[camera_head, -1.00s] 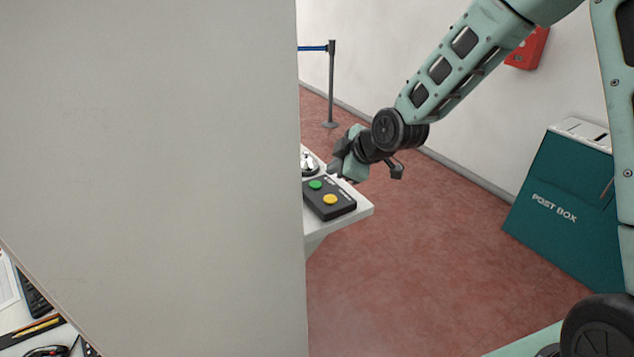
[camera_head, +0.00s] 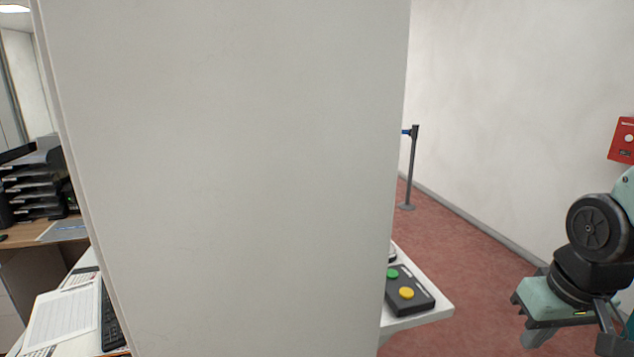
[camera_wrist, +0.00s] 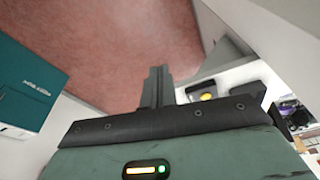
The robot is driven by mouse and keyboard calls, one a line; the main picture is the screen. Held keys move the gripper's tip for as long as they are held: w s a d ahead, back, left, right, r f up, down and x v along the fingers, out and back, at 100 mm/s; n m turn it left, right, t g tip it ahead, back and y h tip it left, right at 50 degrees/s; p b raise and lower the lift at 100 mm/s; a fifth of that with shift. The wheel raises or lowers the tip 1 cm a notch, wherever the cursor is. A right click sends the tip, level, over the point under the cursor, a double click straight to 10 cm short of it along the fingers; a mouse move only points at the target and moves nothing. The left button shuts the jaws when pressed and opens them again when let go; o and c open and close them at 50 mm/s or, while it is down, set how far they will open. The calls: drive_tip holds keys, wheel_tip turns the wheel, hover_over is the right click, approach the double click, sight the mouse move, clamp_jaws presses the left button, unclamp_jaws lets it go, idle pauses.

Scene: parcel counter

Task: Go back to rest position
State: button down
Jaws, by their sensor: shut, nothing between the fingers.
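My gripper (camera_wrist: 156,88) is shut and empty in the wrist view, its two dark fingers together over the red floor. In the head view my gripper (camera_head: 533,338) is at the lower right, right of the white counter shelf (camera_head: 438,306) and apart from it. Its fingers are small and partly cut off there. The dark box with a green and a yellow button (camera_head: 410,290) lies on the shelf. The yellow button (camera_wrist: 207,95) also shows in the wrist view, to the right of the fingers.
A large pale partition (camera_head: 225,180) fills the middle of the head view. A red wall box (camera_head: 622,140) and a barrier post (camera_head: 411,170) stand beyond. A teal post box (camera_wrist: 28,88) is at left in the wrist view. Red floor between is clear.

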drive_tip(key=s+a+r+n+g, duration=0.1)
drive_tip(key=s+a+n, duration=0.2)
drive_tip(key=s+a, duration=0.3)
drive_tip(key=s+a+r+n+g, duration=0.1)
drive_tip(key=s+a+n, duration=0.3)
drive_tip(key=a, duration=0.7)
drive_tip(key=s, duration=0.2)
drive_tip(key=shift+s+a+n+g, duration=0.3)
drive_tip(key=shift+s, duration=0.05)
drive_tip(key=shift+d, duration=0.1)
